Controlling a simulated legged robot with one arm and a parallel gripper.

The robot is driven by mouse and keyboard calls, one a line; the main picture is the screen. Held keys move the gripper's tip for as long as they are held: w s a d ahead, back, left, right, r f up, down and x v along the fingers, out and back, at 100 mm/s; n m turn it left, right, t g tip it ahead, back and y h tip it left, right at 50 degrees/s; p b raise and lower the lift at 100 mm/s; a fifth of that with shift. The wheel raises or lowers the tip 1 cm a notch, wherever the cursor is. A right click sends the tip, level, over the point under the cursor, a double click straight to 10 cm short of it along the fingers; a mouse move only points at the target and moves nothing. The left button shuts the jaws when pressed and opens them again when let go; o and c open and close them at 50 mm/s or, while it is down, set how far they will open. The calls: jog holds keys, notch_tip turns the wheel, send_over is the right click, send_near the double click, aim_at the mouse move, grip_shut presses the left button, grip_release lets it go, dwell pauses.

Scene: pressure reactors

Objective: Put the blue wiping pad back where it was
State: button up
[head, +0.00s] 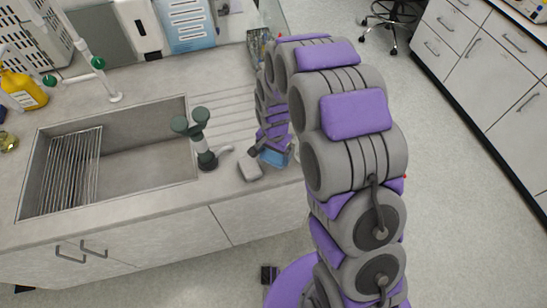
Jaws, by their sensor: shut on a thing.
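The blue wiping pad (274,158) shows as a small blue patch at the right end of the sink counter, near the front edge. My gripper (271,149) is above it, shut on the pad and pointing down. My own arm hides part of the pad and most of the fingers. I cannot tell whether the pad touches the counter.
A small grey block (250,167) lies just left of the pad. A dark green tap (204,142) stands left of that, beside the sink (138,168). A ribbed draining area (222,108) lies behind. A yellow bottle (22,90) stands far left.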

aim_at(273, 153)
jog(key=shift+w+a+f, duration=0.1)
jog(key=shift+w+f, duration=0.1)
jog(key=shift+w, duration=0.05)
notch_tip(273, 153, down, 3)
jog(key=shift+f+b, duration=0.2)
jog(key=shift+b, duration=0.3)
jog(key=shift+r, duration=0.1)
jog(key=o, duration=0.7)
jog(key=shift+o, duration=0.2)
